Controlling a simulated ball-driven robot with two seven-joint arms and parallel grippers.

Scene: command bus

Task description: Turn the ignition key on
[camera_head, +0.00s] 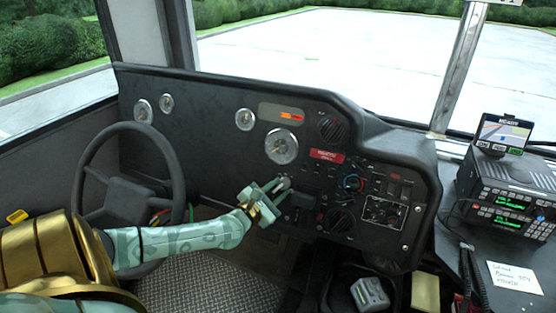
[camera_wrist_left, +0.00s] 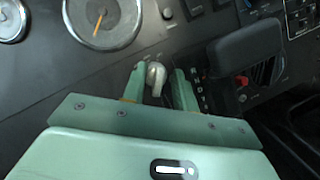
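The ignition key (camera_wrist_left: 155,76) is a small pale metal knob on the dark dashboard, below the large round gauge (camera_wrist_left: 103,17). In the head view the key (camera_head: 285,183) is small and partly covered by my gripper. My left gripper (camera_head: 281,183) reaches to it from the left. In the wrist view the left gripper's (camera_wrist_left: 160,82) green fingers are apart, one on each side of the key, with a small gap visible. I cannot tell whether either finger touches it. My right gripper does not show.
A gear selector with a black lever (camera_wrist_left: 248,48) sits just right of the fingers. The steering wheel (camera_head: 84,200) stands at the left, behind my left arm. A radio unit (camera_head: 507,190) and screen (camera_head: 502,134) are at the right.

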